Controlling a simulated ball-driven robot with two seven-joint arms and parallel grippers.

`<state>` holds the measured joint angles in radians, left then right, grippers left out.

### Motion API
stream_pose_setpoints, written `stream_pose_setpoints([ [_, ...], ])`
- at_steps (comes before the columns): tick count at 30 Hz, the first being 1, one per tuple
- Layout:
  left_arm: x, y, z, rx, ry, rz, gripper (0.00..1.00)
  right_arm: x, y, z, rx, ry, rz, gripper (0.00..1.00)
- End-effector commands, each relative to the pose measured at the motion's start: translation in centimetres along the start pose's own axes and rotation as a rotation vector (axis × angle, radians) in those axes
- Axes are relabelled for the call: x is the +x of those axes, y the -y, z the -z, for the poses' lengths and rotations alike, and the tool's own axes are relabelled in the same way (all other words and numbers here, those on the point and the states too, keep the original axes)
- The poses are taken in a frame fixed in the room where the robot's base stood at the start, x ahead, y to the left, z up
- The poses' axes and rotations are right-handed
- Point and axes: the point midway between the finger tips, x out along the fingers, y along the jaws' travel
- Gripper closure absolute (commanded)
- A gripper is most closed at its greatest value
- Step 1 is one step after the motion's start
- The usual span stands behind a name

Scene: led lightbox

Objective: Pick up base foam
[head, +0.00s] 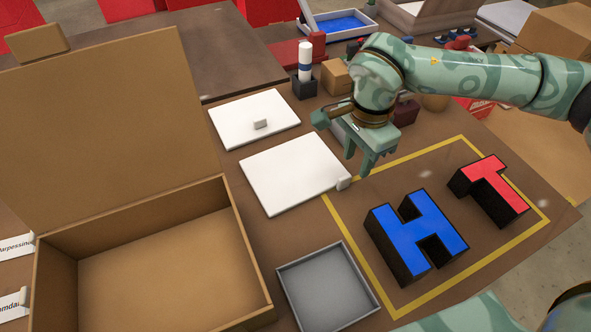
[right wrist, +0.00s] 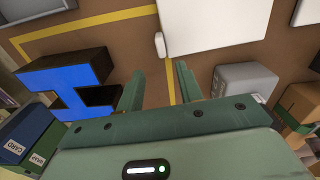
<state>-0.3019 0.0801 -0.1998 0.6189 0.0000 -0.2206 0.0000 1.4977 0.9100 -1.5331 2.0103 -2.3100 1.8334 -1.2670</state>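Two flat white foam-like sheets lie on the brown table. The nearer sheet (head: 285,178) has a small white tab (head: 343,183) at its right corner. The farther sheet (head: 240,112) has a small pale block (head: 260,124) on it. I cannot tell for certain which is the base foam. My right gripper (head: 359,165) is open and empty, pointing down just right of the nearer sheet and above its tab. In the right wrist view, the sheet (right wrist: 215,20) and tab (right wrist: 160,45) lie beyond the two parted fingers (right wrist: 158,80). My left gripper is not in view.
An open cardboard box (head: 165,270) stands at left, with a grey tray (head: 325,287) beside it. Blue H (head: 408,240) and red T (head: 490,187) letters stand inside a yellow tape outline (head: 440,293). A white bottle (head: 305,62) and small boxes stand behind the sheets.

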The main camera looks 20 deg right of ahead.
Motion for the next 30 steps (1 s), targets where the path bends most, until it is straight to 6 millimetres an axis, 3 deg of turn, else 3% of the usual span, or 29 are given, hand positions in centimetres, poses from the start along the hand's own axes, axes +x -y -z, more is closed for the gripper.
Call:
stream_pose_setpoints([
  [9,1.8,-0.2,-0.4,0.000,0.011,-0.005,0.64,4.9,0.5,-0.3,0.001,0.001,-0.003,0.64],
  [16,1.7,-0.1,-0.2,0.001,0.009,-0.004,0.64,4.8,0.5,-0.3,0.000,0.000,0.001,0.64],
  [20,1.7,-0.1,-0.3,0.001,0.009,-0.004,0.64,4.8,0.5,-0.3,0.000,0.000,0.001,1.00],
  [30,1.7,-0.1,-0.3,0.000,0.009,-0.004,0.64,4.6,0.5,-0.2,0.001,0.000,0.002,1.00],
])
